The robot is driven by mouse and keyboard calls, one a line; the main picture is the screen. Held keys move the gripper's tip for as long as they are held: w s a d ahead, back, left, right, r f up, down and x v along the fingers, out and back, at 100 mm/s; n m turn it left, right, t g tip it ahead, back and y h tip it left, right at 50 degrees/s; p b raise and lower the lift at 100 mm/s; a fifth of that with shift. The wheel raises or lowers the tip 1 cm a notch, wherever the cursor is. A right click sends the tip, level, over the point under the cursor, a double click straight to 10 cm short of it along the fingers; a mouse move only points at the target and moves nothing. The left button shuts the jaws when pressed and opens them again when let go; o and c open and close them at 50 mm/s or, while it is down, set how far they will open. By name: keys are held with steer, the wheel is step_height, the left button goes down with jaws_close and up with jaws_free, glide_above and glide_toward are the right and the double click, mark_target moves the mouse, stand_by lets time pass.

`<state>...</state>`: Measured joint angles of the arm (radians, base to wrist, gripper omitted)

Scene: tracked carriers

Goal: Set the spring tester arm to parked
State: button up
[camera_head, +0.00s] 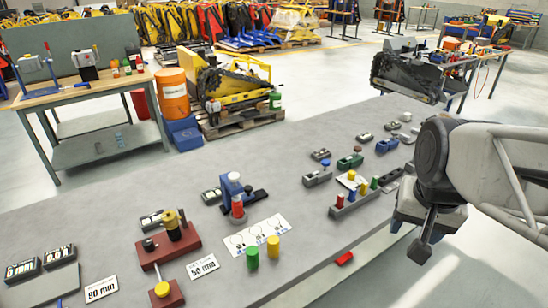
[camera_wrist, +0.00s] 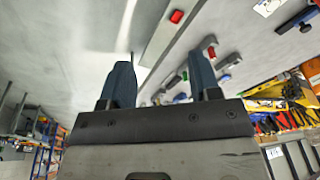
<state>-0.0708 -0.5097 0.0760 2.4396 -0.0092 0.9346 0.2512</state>
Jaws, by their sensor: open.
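A device on a dark red base (camera_head: 168,246) stands at the front left of the grey bench, with a brass-and-black upright and a thin lever ending in a yellow knob (camera_head: 162,289). A blue upright device (camera_head: 231,187) with a red cylinder in front stands behind it to the right. No label tells which is the spring tester, so I cannot tell its arm's setting. My gripper (camera_head: 420,250) hangs at the right, beyond the bench edge and far from both. In the wrist view my gripper (camera_wrist: 163,88) shows two separated fingers with nothing between them.
Green (camera_head: 252,257) and yellow (camera_head: 273,247) cylinders stand by a white card. Cards marked 90 mm (camera_head: 101,288) and 50 mm (camera_head: 202,266) lie near the red base. A rack of coloured pegs (camera_head: 354,202) and small blocks fill the bench's right. A red piece (camera_head: 344,258) lies at the near edge.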

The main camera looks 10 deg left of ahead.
steer(key=w+a+m, duration=0.3)
steer(key=w+a, duration=0.4)
steer(key=w, duration=0.3)
steer(key=m+g, duration=0.2)
steer(key=m, duration=0.6)
glide_toward(248, 187)
steer(key=shift+d+f, duration=0.45)
steer(key=shift+d, duration=0.1)
steer(key=shift+w+a+f+m, duration=0.1)
steer(key=shift+a+f+m, duration=0.25)
steer(key=shift+a, duration=0.2)
steer(key=shift+f, duration=3.85)
steer(key=shift+c, duration=0.3)
